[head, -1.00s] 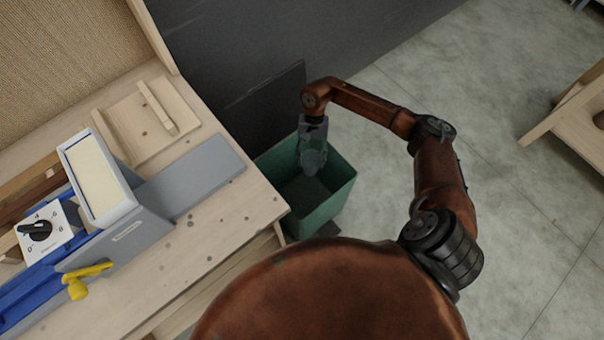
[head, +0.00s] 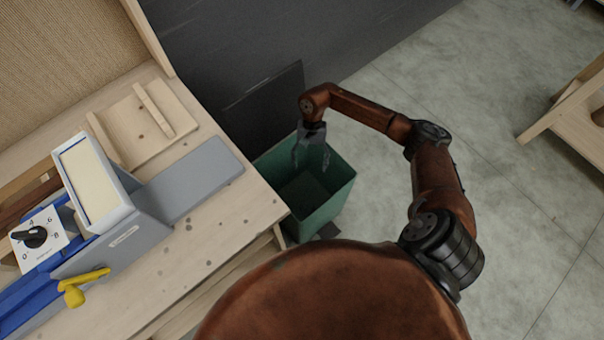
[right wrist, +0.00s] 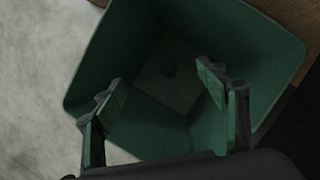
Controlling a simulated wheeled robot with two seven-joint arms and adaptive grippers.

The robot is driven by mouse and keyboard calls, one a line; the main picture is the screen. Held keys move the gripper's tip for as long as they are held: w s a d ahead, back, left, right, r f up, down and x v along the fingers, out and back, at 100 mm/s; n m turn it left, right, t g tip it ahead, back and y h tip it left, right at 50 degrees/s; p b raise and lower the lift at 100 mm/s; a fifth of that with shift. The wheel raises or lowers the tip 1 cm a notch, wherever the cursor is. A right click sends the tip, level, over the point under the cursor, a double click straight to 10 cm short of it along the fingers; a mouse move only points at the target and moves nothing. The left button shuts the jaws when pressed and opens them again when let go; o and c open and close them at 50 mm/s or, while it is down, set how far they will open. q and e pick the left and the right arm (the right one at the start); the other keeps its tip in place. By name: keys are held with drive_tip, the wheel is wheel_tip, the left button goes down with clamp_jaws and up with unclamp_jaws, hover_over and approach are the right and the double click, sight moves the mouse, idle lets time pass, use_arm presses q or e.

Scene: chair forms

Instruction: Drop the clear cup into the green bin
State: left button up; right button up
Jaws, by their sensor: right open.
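The green bin (head: 322,212) stands on the floor beside the workbench. My right gripper (head: 311,157) hangs over the bin's opening, its fingers apart with nothing between them. In the right wrist view the open fingers (right wrist: 162,84) frame the inside of the bin (right wrist: 108,48). The bin's floor shows as a lighter patch with a small dark shape on it, too dim to tell whether it is the clear cup. The clear cup cannot be made out for certain in either view now. My left gripper is out of view.
The wooden workbench (head: 215,235) runs close along the bin's left side, with a grey and blue machine (head: 110,230) on it. A dark wall (head: 290,40) is behind the bin. Open concrete floor (head: 530,220) lies to the right, with a wooden stand (head: 565,115) farther off.

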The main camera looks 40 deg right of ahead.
drive_tip(key=v, duration=1.2)
drive_tip(key=shift+s, duration=0.1)
